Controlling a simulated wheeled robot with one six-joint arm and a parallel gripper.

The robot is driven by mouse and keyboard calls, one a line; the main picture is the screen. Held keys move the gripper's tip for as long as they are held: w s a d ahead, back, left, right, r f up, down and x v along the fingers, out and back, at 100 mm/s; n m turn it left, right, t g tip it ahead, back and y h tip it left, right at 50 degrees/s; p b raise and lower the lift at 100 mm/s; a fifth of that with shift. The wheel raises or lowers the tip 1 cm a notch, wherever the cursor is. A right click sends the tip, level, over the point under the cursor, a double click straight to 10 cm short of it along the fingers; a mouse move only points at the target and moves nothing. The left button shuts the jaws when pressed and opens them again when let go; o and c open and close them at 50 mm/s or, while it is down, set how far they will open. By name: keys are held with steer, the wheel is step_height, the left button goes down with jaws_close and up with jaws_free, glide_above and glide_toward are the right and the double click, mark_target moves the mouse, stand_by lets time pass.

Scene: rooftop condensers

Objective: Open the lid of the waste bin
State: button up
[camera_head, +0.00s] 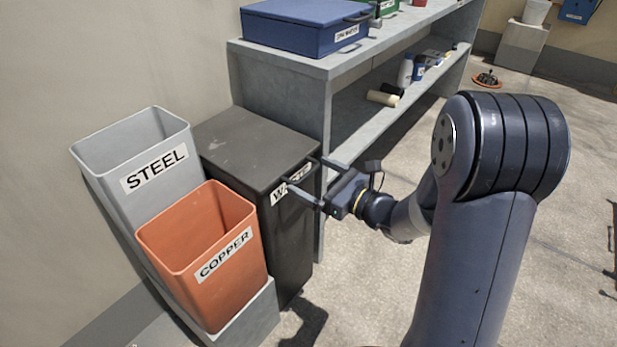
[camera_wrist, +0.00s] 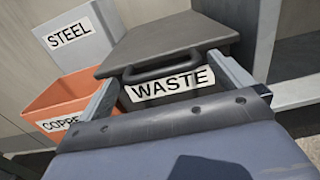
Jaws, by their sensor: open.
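The waste bin (camera_head: 288,242) is a tall dark grey box with a white WASTE label, standing against the shelf unit. Its flat lid (camera_head: 250,145) is shut. A dark bar handle (camera_head: 300,172) is on the lid's front edge; in the wrist view the handle (camera_wrist: 163,65) shows above the label (camera_wrist: 170,84). My gripper (camera_head: 305,178) is open at the front of the bin, near the handle. In the wrist view its fingers (camera_wrist: 165,88) stand to either side of the handle and label. I cannot tell whether they touch the bin.
A grey STEEL bin (camera_head: 140,165) and an orange COPPER bin (camera_head: 205,260) stand open to the left. A grey shelf unit (camera_head: 325,68) with a blue case (camera_head: 300,28) is behind the waste bin. Floor (camera_head: 560,260) to the right is mostly clear.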

steer(key=shift+x, duration=1.15)
steer(key=shift+c, duration=0.6)
